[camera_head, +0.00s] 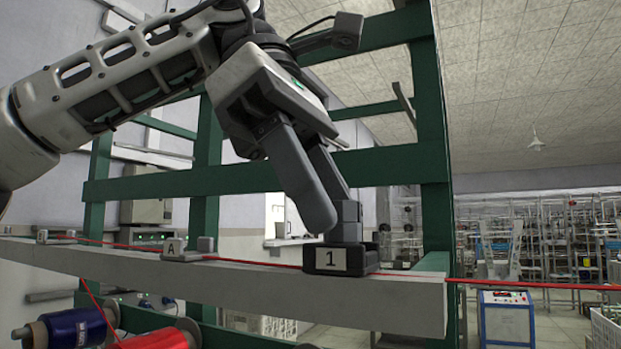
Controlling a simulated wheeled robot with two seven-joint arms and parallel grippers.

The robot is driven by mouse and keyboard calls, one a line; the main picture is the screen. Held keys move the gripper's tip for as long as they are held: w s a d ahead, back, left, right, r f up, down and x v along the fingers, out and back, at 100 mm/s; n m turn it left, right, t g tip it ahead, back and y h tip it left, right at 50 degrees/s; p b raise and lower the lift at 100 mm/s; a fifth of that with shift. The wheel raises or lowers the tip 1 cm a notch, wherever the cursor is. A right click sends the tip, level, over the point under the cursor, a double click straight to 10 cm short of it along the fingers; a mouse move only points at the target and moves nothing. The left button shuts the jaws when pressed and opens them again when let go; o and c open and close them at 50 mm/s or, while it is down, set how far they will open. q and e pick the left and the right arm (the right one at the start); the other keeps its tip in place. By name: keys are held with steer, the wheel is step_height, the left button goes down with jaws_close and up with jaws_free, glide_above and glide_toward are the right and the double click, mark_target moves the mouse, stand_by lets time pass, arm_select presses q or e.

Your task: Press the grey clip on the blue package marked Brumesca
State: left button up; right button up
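A blue package (75,328) sits at the lower left below the beam, with a small pale label too small to read. Grey parts show at its ends; I cannot tell which one is the grey clip. My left gripper (332,212) points down at the black block marked 1 (331,260) on the beam, far to the right of the blue package. Its near finger hangs in front of the block's grey post (347,222). The far finger is partly hidden, so whether it grips the post is unclear. My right gripper is out of view.
A long grey beam (400,300) crosses the view, with a red thread (250,262) along it. A small grey block marked A (180,250) sits on it. A red package (155,340) lies right of the blue one. Green frame posts (433,150) stand behind.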

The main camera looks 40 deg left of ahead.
arm_select(q)
steer(key=c, duration=0.8)
step_height(320, 180, up, 2)
steer(key=shift+r+p, duration=0.2)
steer(key=shift+p, duration=0.85)
steer(key=shift+r, duration=1.05)
